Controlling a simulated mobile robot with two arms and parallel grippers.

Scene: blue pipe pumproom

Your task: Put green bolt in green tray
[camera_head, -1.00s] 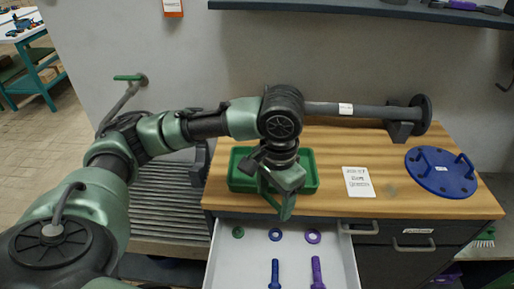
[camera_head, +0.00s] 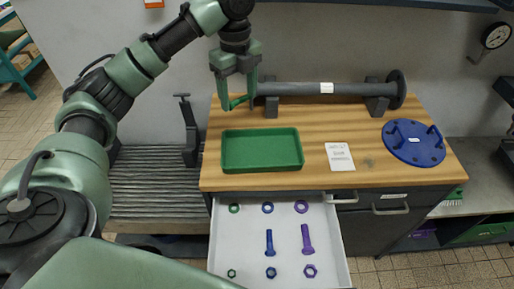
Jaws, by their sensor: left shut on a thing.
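The green tray (camera_head: 262,168) lies on the wooden bench top, and the part I see is empty. My left gripper (camera_head: 238,98) is above the bench, up and to the left of the tray in the picture. It is shut on the green bolt (camera_head: 239,102), which shows between its fingertips, roughly sideways and slightly tilted. The bolt is apart from the tray, and part of it is hidden by the fingers. My right gripper is not in view.
An open white drawer (camera_head: 224,252) below holds a blue bolt (camera_head: 269,242), a purple bolt (camera_head: 307,239) and several rings and nuts. A grey pipe (camera_head: 300,88) lies behind the tray. A white card (camera_head: 340,157) and a blue flange (camera_head: 413,142) are to the right.

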